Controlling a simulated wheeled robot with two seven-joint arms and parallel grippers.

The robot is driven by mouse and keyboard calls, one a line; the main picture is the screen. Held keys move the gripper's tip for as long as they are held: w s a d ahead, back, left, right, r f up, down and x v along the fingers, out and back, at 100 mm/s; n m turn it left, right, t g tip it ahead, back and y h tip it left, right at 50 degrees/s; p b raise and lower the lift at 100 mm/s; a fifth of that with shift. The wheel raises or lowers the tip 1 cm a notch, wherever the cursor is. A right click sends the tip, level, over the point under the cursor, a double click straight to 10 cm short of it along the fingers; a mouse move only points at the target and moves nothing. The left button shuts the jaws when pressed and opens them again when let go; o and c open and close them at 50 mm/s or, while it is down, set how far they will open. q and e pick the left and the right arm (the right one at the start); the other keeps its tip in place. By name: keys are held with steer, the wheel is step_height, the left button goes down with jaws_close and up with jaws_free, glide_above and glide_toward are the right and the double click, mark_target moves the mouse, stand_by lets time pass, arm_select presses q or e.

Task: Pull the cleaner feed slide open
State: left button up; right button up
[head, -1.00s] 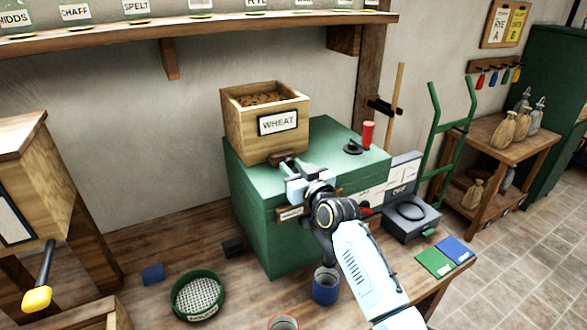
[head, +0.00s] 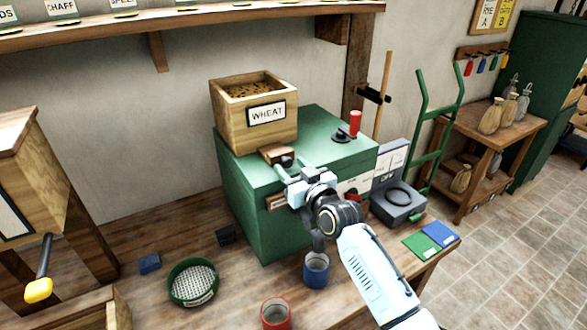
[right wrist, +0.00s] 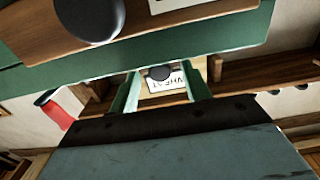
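The cleaner is a green cabinet (head: 240,205) on the bench, with a wooden hopper (head: 232,128) marked WHEAT on top. At the hopper's foot the feed slide (head: 274,153), a short brown wooden piece with a dark knob (head: 287,161), sticks out toward me. My right gripper (head: 291,169) is just in front of the knob. In the right wrist view its two green-lit fingers (right wrist: 161,88) stand apart, and a dark knob (right wrist: 160,73) shows in the gap with clear space on both sides. I cannot tell whether the knob is between the fingertips or just beyond. My left gripper is out of view.
A red-handled fitting (head: 354,125) stands on the cabinet top. A grey scale (head: 397,205), a blue cup (head: 316,270), a red-rimmed cup (head: 276,314) and a green sieve (head: 192,283) stand around the cabinet. A shelf (head: 200,18) runs above.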

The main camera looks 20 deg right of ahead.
steer(key=shift+s, duration=0.15)
steer(key=s+d, duration=0.2)
steer(key=s, duration=1.1)
